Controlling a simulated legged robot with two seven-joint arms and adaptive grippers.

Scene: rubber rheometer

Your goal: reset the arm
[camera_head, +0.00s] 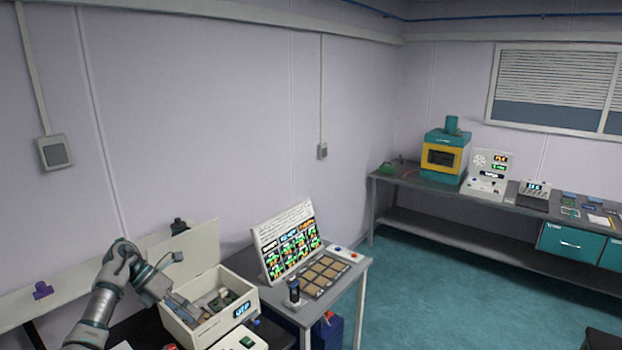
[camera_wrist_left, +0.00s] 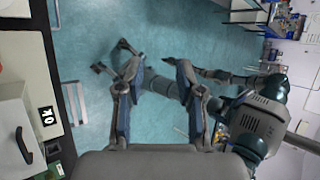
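My left arm comes in from the left in the head view and bends down at the elbow. Its gripper (camera_head: 182,308) is over the near left side of an open white box-shaped machine (camera_head: 238,322). In the left wrist view my left gripper (camera_wrist_left: 159,65) has its two fingers apart, with only floor and my other arm behind the gap. What looks like my right gripper (camera_wrist_left: 111,57) shows beyond it, with its fingers spread. My right arm is not in the head view.
The white machine has a raised lid (camera_head: 190,250) and a lit display. Beside it stand a sample tray (camera_head: 325,276) and a slanted screen panel (camera_head: 287,240). A long bench (camera_head: 440,193) with instruments runs along the far wall. The teal floor (camera_head: 415,290) between is clear.

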